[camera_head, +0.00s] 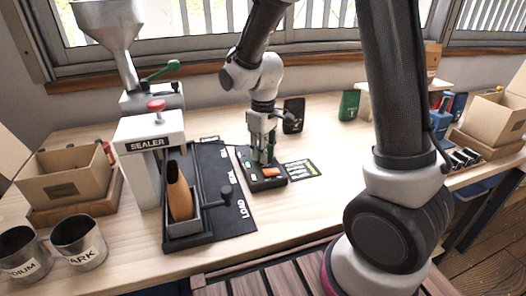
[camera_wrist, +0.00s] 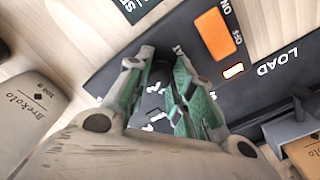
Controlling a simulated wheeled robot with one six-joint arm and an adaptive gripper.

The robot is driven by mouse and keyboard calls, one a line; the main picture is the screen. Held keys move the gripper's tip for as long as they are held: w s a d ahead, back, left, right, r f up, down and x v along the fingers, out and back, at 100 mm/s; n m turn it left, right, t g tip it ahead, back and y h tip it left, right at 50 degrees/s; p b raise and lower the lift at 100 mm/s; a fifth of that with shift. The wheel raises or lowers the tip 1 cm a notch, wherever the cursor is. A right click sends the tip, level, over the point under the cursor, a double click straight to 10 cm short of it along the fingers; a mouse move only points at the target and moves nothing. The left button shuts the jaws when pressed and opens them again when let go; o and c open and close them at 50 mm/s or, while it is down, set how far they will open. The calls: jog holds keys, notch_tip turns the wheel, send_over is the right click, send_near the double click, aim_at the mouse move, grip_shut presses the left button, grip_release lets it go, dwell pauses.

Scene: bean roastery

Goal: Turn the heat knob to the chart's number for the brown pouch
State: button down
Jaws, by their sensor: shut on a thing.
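My gripper (camera_head: 262,151) is shut on the dark heat knob (camera_wrist: 160,77), its green-padded fingers on either side, above the black control box (camera_head: 268,185). White dial marks (camera_wrist: 156,117) show between the fingers, but the knob's setting is hidden. The box carries an orange on/off switch (camera_head: 270,172), also in the wrist view (camera_wrist: 214,34), and a small lit amber lamp (camera_wrist: 233,71). A dark chart card (camera_head: 301,168) lies right of the box; its numbers are too small to read. The brown pouch (camera_head: 178,192) stands upright in the sealer's holder.
Metal cups (camera_head: 79,243) and a cardboard box (camera_head: 65,176) are further left. A black pouch (camera_head: 293,115) and a green pouch (camera_head: 348,105) stand behind.

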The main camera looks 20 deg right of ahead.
jog(key=c, duration=1.2)
grip_release()
notch_tip(320, 180, up, 12)
jog(key=s+d+r+m+t, duration=0.2)
jog(key=s+d+r+m, duration=0.1)
jog(key=s+d, duration=0.4)
jog(key=s+d+r+m+t, duration=0.2)
jog(key=s+d+r+m, duration=0.2)
jog(key=s+d, duration=0.4)
jog(key=s, duration=0.5)
jog(key=shift+r, duration=0.2)
